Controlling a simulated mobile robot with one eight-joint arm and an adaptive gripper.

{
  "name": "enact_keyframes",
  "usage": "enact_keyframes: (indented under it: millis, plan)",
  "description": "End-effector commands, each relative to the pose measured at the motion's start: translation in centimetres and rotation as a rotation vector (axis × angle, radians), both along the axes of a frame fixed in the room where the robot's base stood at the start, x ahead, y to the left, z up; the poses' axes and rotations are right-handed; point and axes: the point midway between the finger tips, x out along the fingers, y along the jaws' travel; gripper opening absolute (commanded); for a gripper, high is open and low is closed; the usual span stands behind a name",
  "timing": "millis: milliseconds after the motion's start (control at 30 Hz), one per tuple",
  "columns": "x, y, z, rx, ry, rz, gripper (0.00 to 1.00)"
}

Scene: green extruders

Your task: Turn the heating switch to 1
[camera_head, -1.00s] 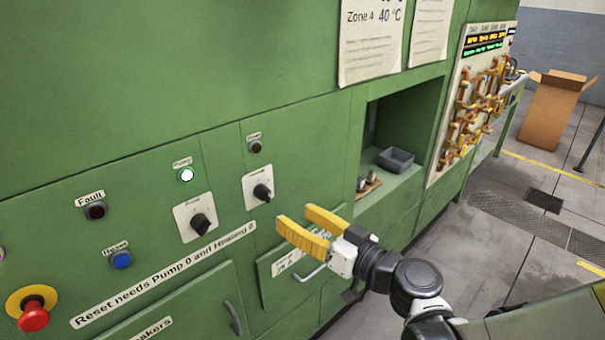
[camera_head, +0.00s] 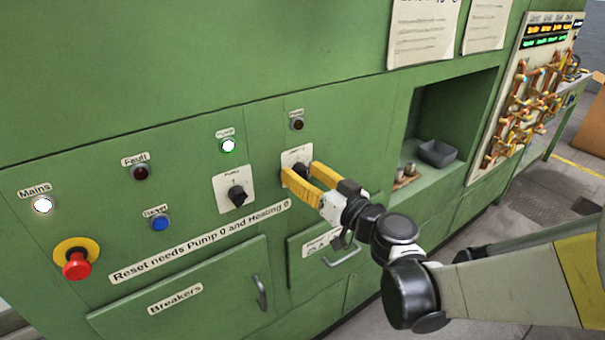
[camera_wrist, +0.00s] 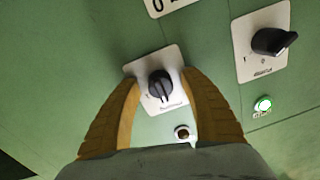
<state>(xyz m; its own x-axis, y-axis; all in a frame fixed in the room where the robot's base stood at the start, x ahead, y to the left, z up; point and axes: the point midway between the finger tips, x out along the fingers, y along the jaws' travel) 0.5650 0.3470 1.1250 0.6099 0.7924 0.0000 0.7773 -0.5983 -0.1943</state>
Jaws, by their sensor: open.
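The heating switch is a black rotary knob (camera_wrist: 160,88) on a white plate (camera_wrist: 144,68) in the wrist view. In the head view its plate (camera_head: 291,157) is partly covered by my gripper. My gripper (camera_head: 298,172) is open, with its yellow fingers at the panel. In the wrist view the fingers (camera_wrist: 160,90) stand on either side of the knob, with gaps showing. Whether the tips touch the plate is unclear. The knob's pointer setting is hard to read. The lamp (camera_head: 297,124) above the switch is dark.
The pump switch (camera_head: 237,196) is to the left, under a lit lamp (camera_head: 228,145). A red emergency button (camera_head: 76,264), a blue reset button (camera_head: 159,223) and a lit mains lamp (camera_head: 42,205) are further left. A recess (camera_head: 450,115) opens to the right.

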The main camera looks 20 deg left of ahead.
Motion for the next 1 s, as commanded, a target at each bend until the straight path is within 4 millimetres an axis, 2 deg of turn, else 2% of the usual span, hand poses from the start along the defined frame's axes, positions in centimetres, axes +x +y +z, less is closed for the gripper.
enact_keyframes:
  millis: [133, 167, 300, 667, 1000]
  plan:
    - [0.0, -0.01, 0.02, 0.0, 0.0, 0.0, 0.52]
    - [-0.01, -0.02, 0.02, 0.0, 0.0, 0.0, 0.44]
    - [-0.01, -0.03, 0.02, 0.0, 0.0, 0.0, 0.01]
    - [-0.01, -0.04, -0.02, 0.021, 0.024, 0.0, 0.0]
    - [0.0, -0.04, -0.1, 0.157, 0.184, 0.0, 0.0]
